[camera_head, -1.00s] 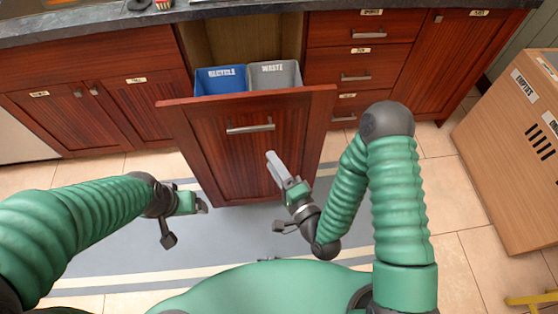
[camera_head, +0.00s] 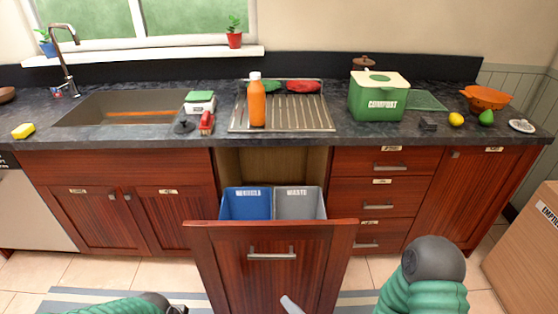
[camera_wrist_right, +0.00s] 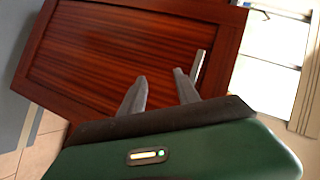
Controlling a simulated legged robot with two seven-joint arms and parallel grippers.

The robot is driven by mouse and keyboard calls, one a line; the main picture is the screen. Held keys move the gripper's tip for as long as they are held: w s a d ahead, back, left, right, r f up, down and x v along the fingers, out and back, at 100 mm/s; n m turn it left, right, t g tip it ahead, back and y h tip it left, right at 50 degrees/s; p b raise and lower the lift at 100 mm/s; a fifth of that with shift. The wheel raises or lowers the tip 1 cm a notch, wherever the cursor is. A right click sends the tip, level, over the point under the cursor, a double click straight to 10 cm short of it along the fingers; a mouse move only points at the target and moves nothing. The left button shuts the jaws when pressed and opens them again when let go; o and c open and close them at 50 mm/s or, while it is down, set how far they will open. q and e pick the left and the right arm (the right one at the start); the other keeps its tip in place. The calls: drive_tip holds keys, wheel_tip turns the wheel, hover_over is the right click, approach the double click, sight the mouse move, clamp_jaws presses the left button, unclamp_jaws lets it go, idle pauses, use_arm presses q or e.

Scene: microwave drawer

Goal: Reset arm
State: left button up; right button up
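The pull-out drawer (camera_head: 215,255) stands open, its wooden front with a metal handle (camera_head: 271,254) facing me. In it are a blue recycle bin (camera_head: 246,204) and a grey waste bin (camera_head: 299,204). My right gripper shows only a grey fingertip at the bottom of the head view, in front of the drawer. In the right wrist view the right gripper (camera_wrist_right: 160,84) has its two fingers apart with nothing between them, facing the drawer front (camera_wrist_right: 100,55). The drawer handle (camera_wrist_right: 198,70) appears beside the right-hand finger. My left arm shows at the bottom left; its gripper is mostly cut off.
Closed cabinets flank the drawer.

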drive_tip(key=s+d+r+n+g+h, duration=0.1)
drive_tip(key=s+d+n+g+h, duration=0.2)
drive_tip(key=d, duration=0.4)
drive_tip(key=d+r+n+g+h, duration=0.2)
drive_tip(key=d+n+g+h, duration=0.15)
drive_tip(key=d, duration=0.25)
drive_tip(key=s+d+r+g, duration=0.2)
drive_tip(key=s+r+g, duration=0.1)
drive_tip(key=s+r, duration=0.25)
wheel_tip(320, 180, up, 11)
drive_tip(key=p, duration=1.2)
drive_tip(key=shift+s+h, duration=0.45)
